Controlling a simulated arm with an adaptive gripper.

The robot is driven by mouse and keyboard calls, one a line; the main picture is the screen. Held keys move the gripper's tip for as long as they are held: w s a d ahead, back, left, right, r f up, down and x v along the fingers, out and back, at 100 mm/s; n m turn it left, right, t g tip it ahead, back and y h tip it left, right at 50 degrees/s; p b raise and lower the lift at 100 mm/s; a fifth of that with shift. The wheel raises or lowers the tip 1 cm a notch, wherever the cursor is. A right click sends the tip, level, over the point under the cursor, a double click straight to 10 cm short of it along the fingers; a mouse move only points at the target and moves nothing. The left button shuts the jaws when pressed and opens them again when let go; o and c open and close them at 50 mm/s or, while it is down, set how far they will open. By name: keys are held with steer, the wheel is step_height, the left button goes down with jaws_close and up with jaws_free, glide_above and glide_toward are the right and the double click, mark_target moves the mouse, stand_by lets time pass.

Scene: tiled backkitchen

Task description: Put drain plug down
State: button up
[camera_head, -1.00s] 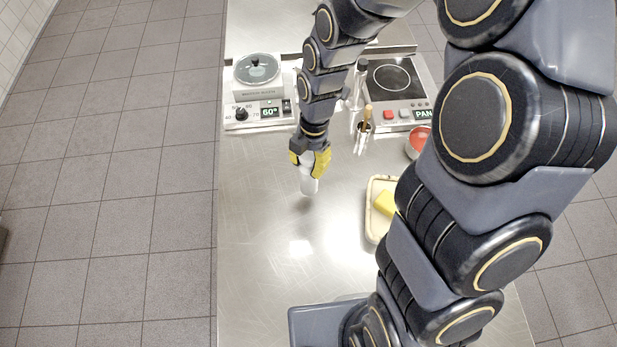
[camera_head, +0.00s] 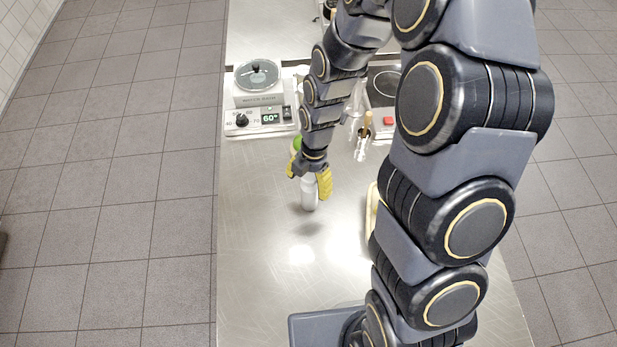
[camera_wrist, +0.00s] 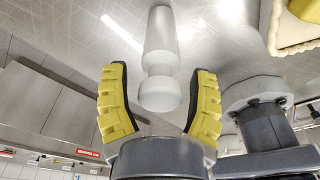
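The drain plug (camera_head: 309,194) is a pale grey-white, pin-like piece with a narrow neck and a rounded end. It is upright between and below the fingertips in the head view. In the wrist view the plug (camera_wrist: 160,50) lies between the two yellow fingers, with a visible gap on each side. My gripper (camera_head: 309,184) is open around it, and the open fingers also show in the wrist view (camera_wrist: 160,75). A dark shadow lies on the steel counter (camera_head: 255,250) in front of the plug. I cannot tell for sure whether its lower end touches the counter.
A water bath (camera_head: 258,95) stands at the back left, and a hot plate (camera_head: 384,85) is partly hidden by my arm. A holder with a wooden-handled tool (camera_head: 364,135) stands right of my gripper. A green item (camera_head: 297,144) is behind it. A cream tray (camera_head: 372,208) is mostly hidden. The left counter is clear.

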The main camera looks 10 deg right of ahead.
steer(key=shift+r, duration=0.1)
steer(key=r, duration=0.3)
steer(key=w+r, duration=0.1)
steer(key=r, duration=0.3)
steer(key=d+r, duration=0.1)
steer(key=r, duration=0.3)
steer(key=shift+w, duration=0.15)
steer(key=shift+d+r, duration=0.1)
steer(key=shift+r, duration=0.5)
steer(key=s+d+r+m, duration=0.2)
steer(key=s+r+m, duration=0.2)
steer(key=s+m, duration=0.5)
steer(key=s+d+r+m+h, duration=0.1)
steer(key=s+d+r+m, duration=0.2)
steer(key=s+m, duration=0.7)
steer(key=r+m, duration=0.1)
steer(key=m, duration=0.7)
steer(key=shift+s+r+g, duration=0.15)
steer(key=shift+s+g, duration=0.15)
